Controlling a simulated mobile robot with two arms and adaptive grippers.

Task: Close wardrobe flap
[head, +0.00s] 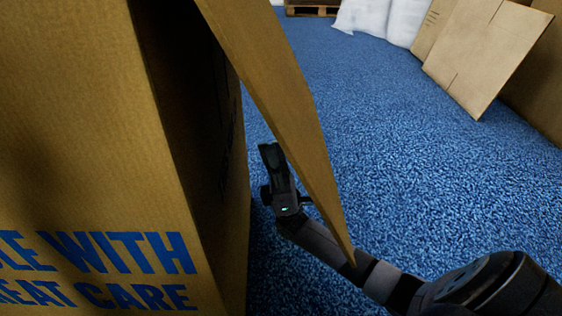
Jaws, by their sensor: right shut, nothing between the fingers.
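A tall brown wardrobe carton (90,110) with blue printed lettering fills the left of the head view. Its flap (280,100) stands open, slanting from the top middle down to the right, seen nearly edge-on. My right arm comes in from the lower right and passes by the flap's lower end. My right gripper (268,155) is shut and empty, between the flap and the carton's dark side. I cannot tell whether the gripper or arm touches the flap. My left gripper is not in view.
Flat cardboard sheets (485,50) lean at the upper right. White wrapped bundles (365,16) and a wooden pallet (312,9) are at the back. The blue carpet (400,165) between is clear.

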